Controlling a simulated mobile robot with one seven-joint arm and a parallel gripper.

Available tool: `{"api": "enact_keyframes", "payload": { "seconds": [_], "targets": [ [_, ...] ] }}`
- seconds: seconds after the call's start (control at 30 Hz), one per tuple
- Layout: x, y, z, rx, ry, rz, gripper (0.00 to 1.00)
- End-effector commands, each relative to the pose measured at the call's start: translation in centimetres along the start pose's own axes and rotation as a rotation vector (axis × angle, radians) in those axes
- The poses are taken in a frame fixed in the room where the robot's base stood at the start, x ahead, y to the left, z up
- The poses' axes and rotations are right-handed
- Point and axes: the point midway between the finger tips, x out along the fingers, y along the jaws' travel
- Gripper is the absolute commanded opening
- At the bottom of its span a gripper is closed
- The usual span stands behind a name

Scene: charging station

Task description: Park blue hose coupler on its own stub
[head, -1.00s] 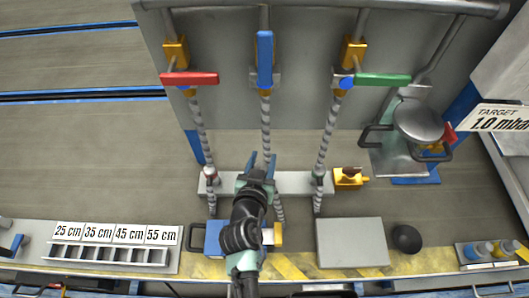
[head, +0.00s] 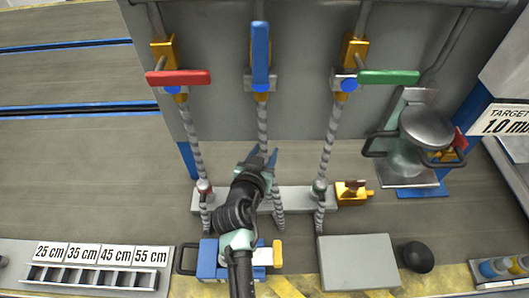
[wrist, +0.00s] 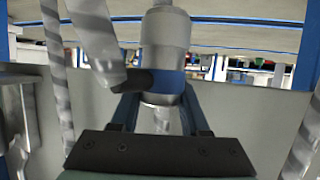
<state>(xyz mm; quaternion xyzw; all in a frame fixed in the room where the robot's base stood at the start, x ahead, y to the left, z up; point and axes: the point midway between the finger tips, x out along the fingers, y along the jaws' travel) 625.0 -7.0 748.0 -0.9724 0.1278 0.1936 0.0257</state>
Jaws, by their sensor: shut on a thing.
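My gripper (head: 262,157) is shut on the blue hose coupler, which the head view mostly hides behind the gripper. In the wrist view the coupler (wrist: 166,82) is a grey cylinder with a blue band, between my two blue fingers (wrist: 158,112). A dark nub sticks out at its left, and a paler metal end shows below. In the head view my gripper is over the middle of the grey rail (head: 290,197). My arm covers the middle of that rail, so the stub there cannot be made out.
The red coupler (head: 204,188) and green coupler (head: 320,187) stand at the rail's two ends, with striped hoses close on both sides. Blue (head: 261,52), red (head: 180,77) and green (head: 388,77) valve handles are above. A brass fitting (head: 351,192) lies right.

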Motion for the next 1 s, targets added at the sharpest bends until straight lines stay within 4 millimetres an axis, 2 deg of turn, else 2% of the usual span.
{"api": "enact_keyframes", "payload": {
  "seconds": [0.6, 1.0],
  "targets": [
    [2.1, 0.0, 5.0, 0.000, 0.002, -0.001, 0.00],
    [2.2, 0.0, 5.2, 0.000, 0.002, -0.001, 0.00]
  ]
}}
